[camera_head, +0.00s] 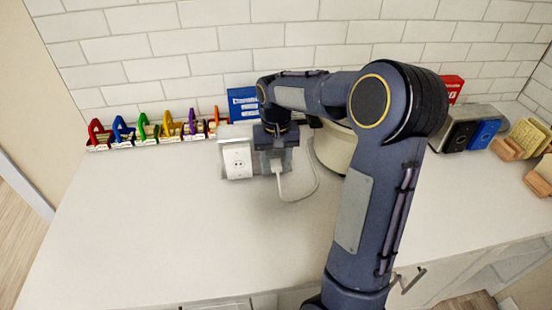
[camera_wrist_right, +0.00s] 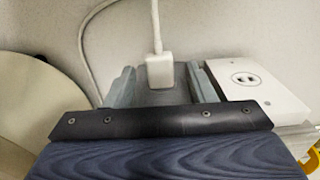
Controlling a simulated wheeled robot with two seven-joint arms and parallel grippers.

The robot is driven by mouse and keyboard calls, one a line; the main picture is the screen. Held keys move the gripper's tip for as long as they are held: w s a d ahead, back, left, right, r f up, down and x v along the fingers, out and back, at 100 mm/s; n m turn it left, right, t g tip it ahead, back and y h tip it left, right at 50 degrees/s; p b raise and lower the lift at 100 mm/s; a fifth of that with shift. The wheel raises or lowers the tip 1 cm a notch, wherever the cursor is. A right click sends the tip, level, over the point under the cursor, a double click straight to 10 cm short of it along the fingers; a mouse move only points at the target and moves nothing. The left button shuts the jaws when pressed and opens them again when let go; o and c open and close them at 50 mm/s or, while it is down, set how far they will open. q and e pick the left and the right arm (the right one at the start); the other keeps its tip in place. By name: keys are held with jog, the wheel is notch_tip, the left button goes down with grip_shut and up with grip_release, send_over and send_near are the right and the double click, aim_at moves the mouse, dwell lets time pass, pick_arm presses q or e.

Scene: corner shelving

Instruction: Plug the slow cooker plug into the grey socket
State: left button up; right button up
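The white plug (camera_wrist_right: 160,70) with its cord is between the two fingers of my right gripper (camera_head: 276,163). In the right wrist view, a gap shows on each side of the plug, so the fingers are spread and not touching it. The plug's end meets a grey surface (camera_wrist_right: 163,97), apparently the grey socket, mostly hidden by my gripper; I cannot tell how far in the plug is. The plug also shows in the head view (camera_head: 276,167), its cord looping right to the cream slow cooker (camera_head: 335,152), which is partly behind my arm. My left gripper is out of view.
A white socket (camera_head: 237,161) stands just left of my gripper. Colourful letter-shaped holders (camera_head: 150,131) and a blue box (camera_head: 241,103) stand along the tiled wall. A toaster (camera_head: 461,128) and wooden stands (camera_head: 508,147) are at right. The counter's front left is clear.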

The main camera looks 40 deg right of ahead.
aim_at(276, 163)
notch_tip(276, 163, up, 8)
jog(key=shift+f, duration=0.1)
dwell(0.5)
dwell(0.5)
